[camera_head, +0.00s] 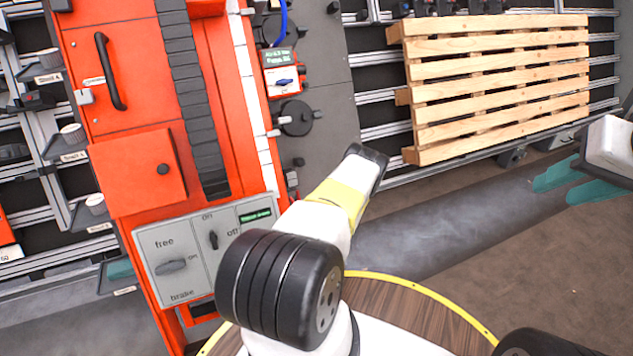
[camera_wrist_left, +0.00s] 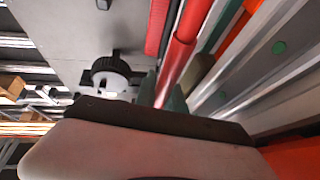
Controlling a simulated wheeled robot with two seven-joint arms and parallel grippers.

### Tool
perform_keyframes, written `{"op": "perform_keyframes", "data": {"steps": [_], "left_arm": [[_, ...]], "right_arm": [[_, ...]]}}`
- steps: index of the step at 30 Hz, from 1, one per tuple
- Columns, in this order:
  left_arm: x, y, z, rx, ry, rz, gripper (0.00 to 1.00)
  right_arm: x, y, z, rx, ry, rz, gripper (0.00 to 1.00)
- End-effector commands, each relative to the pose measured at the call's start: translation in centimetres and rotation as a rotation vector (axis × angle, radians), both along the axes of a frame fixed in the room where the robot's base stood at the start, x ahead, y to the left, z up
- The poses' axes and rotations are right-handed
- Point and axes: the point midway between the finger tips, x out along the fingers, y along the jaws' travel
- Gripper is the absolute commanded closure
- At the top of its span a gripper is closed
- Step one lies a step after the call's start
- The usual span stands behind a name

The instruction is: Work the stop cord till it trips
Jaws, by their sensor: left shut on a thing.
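In the left wrist view the red stop cord (camera_wrist_left: 183,45) runs down between the teal fingers of my left gripper (camera_wrist_left: 163,92). The gripper is shut on it. The dark palm edge hides the lower part of the cord. In the head view my left arm reaches up past the orange cabinet, and its gripper and the held cord are hidden. My right gripper (camera_head: 572,182) is at the right edge of the head view, empty, with its teal fingers apart over the floor.
The orange cabinet (camera_head: 130,60) has a black handle and a grey switch panel (camera_head: 165,240). A grey wall panel carries black round fittings, one showing in the wrist view (camera_wrist_left: 110,75). A wooden pallet (camera_head: 495,72) stands at the back right. Open floor (camera_head: 480,225) lies before it.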

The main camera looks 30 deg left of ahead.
Motion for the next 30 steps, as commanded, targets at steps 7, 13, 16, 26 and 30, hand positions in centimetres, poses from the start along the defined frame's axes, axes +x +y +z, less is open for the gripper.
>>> {"op": "perform_keyframes", "data": {"steps": [7,13,16,26,30], "left_arm": [[-0.2,-0.2,0.2,0.004,-0.001,0.002,1.00],[-0.2,-0.2,0.1,0.003,-0.001,0.002,0.64],[-0.2,-0.2,0.1,0.003,-0.001,0.002,0.64],[-0.9,-1.7,0.1,0.002,0.001,0.000,0.64],[-2.2,-3.8,0.0,0.001,0.003,-0.001,0.64]], "right_arm": [[0.0,0.0,0.0,0.000,0.000,0.000,0.64],[0.0,0.0,0.0,0.000,0.000,0.000,0.64],[0.0,0.0,0.0,0.000,0.000,0.000,0.64],[0.0,0.0,0.0,0.000,0.000,0.000,0.64],[0.0,0.0,0.0,0.000,0.000,0.000,0.64]]}}
